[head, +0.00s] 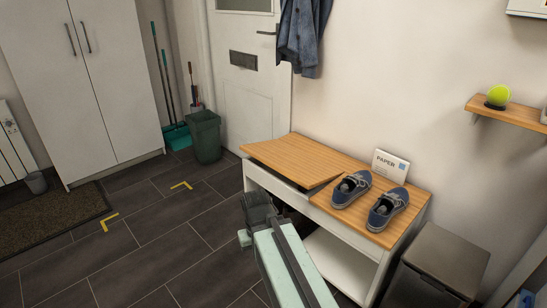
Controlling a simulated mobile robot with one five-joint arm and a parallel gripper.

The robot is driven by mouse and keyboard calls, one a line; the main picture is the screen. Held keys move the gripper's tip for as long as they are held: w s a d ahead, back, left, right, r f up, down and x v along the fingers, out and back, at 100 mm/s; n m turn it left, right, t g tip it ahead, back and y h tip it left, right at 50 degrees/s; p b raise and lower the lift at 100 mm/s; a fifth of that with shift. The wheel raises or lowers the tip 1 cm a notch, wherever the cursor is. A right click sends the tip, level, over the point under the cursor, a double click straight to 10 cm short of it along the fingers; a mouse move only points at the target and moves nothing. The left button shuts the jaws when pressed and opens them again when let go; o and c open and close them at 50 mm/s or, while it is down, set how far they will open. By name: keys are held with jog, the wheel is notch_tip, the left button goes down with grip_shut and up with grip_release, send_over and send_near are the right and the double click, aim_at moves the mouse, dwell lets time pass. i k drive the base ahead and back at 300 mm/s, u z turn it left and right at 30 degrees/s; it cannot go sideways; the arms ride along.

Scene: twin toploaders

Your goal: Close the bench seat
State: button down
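The white bench (350,237) stands against the wall and has a wooden top in two parts. The left seat panel (290,156) is slightly raised and tilted, with a dark gap under its front and right edge. My gripper (257,203) is in front of the bench's left half, lower than the seat panel. Its fingers are dark and foreshortened; I cannot tell whether they are apart or whether they touch the bench.
A grey bin (440,268) stands close to the bench's right end. A green bin (205,136) is by the white door (247,100). A wall shelf (520,114) holds a tennis ball (499,95). The tiled floor left of my arm is open, with yellow corner marks (181,185).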

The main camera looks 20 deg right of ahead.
aim_at(309, 171)
jog(key=z, duration=0.05)
jog(key=i, duration=1.1)
jog(key=u, duration=1)
